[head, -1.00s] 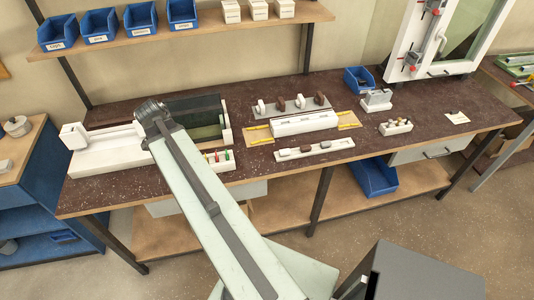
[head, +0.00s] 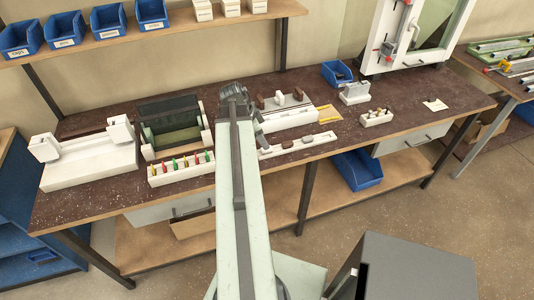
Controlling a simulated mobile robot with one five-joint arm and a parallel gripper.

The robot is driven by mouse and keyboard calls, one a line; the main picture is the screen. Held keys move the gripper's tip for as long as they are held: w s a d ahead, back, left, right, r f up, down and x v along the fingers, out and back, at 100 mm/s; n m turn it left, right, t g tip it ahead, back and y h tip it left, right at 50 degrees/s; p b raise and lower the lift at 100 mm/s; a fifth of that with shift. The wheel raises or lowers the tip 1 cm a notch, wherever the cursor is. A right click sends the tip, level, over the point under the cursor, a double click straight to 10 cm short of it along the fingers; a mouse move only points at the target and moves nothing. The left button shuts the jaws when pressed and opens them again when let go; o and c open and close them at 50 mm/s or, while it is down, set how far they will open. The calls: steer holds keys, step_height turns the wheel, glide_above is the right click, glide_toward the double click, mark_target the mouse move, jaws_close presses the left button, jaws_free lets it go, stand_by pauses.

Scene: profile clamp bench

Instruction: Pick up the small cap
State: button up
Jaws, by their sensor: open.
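A long white strip tray (head: 325,136) lies near the front of the brown bench, with several small pieces on it. They include a darker piece (head: 287,144) and a grey piece (head: 308,138). I cannot tell at this size which piece is the small cap. My gripper (head: 261,138) hangs from the end of my arm, just above or behind the left end of this strip. It is open, with no piece visible in it. Its fingertips are small and partly hidden by my arm, and I cannot tell whether they touch anything.
A white block fixture (head: 290,119) with brown and white clamp pieces stands behind the strip. A rack of coloured tools (head: 181,173) stands left of my arm. A small block with pegs (head: 376,118) and a blue bin (head: 337,74) are to the right. Bare bench lies right of the strip.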

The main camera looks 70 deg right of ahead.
steer(key=b+x, duration=0.5)
steer(key=shift+w+a+f, duration=0.1)
steer(key=shift+f, duration=0.15)
steer(key=shift+r, duration=0.2)
jaws_close()
